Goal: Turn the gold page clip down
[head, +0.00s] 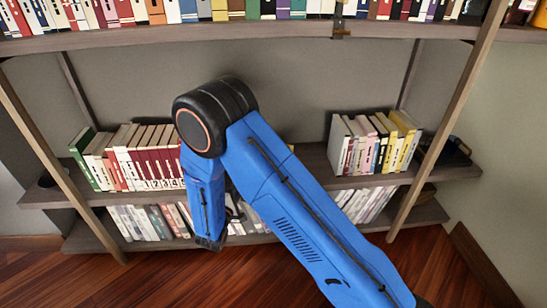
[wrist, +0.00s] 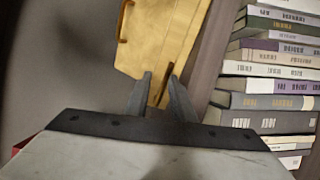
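In the wrist view a yellow-gold block (wrist: 150,38), like a book or box, stands at the top middle. A thin brownish-gold bar (wrist: 165,80), possibly the page clip, lies along its near end. A second similar bar (wrist: 123,20) shows at its upper left edge. I cannot tell for sure which is the named clip. My gripper (wrist: 160,76) has its two grey fingers apart, one on each side of the nearer bar, with yellow surface visible between them. Whether they touch the bar is unclear. In the head view my arm hides the gripper and this block.
In the wrist view a row of books (wrist: 265,85) fills the right side; the left is bare grey wall. In the head view, books stand at the left (head: 125,160) and right (head: 375,145) of the middle shelf (head: 315,170), with more rows above and below.

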